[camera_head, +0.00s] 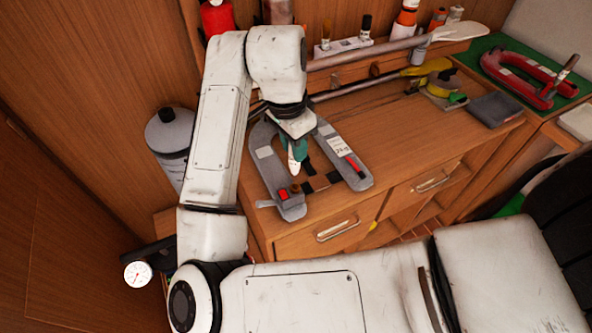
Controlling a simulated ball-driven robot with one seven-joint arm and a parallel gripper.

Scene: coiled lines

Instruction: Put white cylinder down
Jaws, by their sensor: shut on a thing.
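My gripper (299,142) points down over the wooden cabinet top, above the gap in a grey U-shaped piece. It is shut on a small white cylinder (293,165), whose lower end shows below the teal fingers. The cylinder's upper part is hidden by the gripper. I cannot tell whether its lower end touches the surface. The grey U-shaped piece (266,165) lies flat around this spot, with red-marked ends towards the front.
A white rack (343,46) with small bottles stands at the back. A long grey pole (365,50) runs along the back. A yellow-and-green tool (440,85) and dark block (495,109) lie right. A grey canister (170,135) stands left. The cabinet top's right-middle is clear.

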